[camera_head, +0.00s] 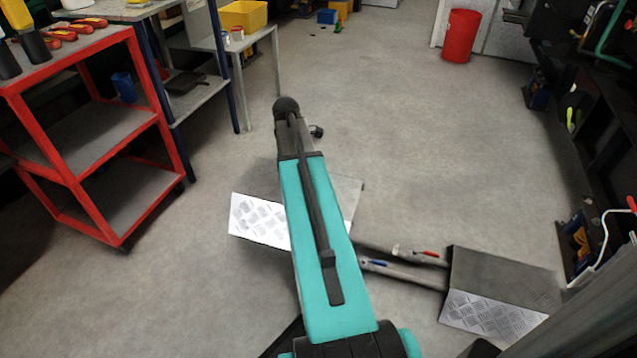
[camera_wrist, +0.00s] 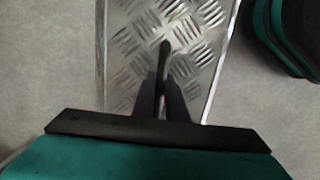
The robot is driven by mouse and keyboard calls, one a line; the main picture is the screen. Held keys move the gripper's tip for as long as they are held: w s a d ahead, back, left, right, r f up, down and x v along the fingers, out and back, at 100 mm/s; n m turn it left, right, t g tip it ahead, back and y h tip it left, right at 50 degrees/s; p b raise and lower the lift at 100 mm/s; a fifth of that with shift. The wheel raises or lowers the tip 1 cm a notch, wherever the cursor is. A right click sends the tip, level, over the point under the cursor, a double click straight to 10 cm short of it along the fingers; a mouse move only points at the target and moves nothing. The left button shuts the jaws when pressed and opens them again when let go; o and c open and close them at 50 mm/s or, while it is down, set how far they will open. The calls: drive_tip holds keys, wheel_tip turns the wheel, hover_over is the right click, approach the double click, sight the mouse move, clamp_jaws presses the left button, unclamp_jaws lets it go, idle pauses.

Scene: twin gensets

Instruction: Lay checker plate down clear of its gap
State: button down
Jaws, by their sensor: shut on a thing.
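A silvery checker plate (camera_head: 258,219) shows left of my arm in the head view; my arm hides part of it. In the wrist view the plate (camera_wrist: 128,45) lies under my gripper, its tread pattern and both long edges in sight. My gripper (camera_wrist: 164,85) is shut on the plate, around a thin dark upright piece at its middle. The head view does not show my gripper. I cannot tell whether the plate touches the floor. The open gap (camera_head: 405,270) with pipes in it lies right of my arm, apart from the plate's visible part.
Another checker-patterned cover (camera_head: 490,316) lies at the gap's right end. Red-handled and blue-handled valves (camera_head: 425,254) sit on the pipes. A red cart (camera_head: 100,150) stands at the left, dark machinery (camera_head: 590,110) at the right. Open floor (camera_head: 400,130) stretches beyond, with a red bin (camera_head: 460,36).

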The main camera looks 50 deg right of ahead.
drive_tip(key=w+a+r, duration=0.1)
drive_tip(key=w+a, duration=0.1)
drive_tip(key=a, duration=0.1)
drive_tip(key=w+a+r, duration=0.2)
drive_tip(key=a, duration=0.1)
drive_tip(key=w+a+r, duration=0.2)
drive_tip(key=a, duration=0.1)
drive_tip(key=shift+w+a, duration=0.1)
drive_tip(key=shift+w, duration=0.3)
drive_tip(key=w+a+r, duration=0.2)
drive_tip(key=a+r, duration=0.2)
drive_tip(key=a, duration=0.6)
drive_tip(key=w+a+r, duration=0.2)
drive_tip(key=a+r, duration=0.3)
drive_tip(key=a, duration=0.5)
drive_tip(key=w+a+r+n, duration=0.1)
drive_tip(key=a+r, duration=0.4)
drive_tip(key=a, duration=0.5)
drive_tip(key=shift+w+a+r, duration=0.15)
drive_tip(key=shift+w+a, duration=0.2)
drive_tip(key=shift+w, duration=0.5)
drive_tip(key=shift+d, duration=0.15)
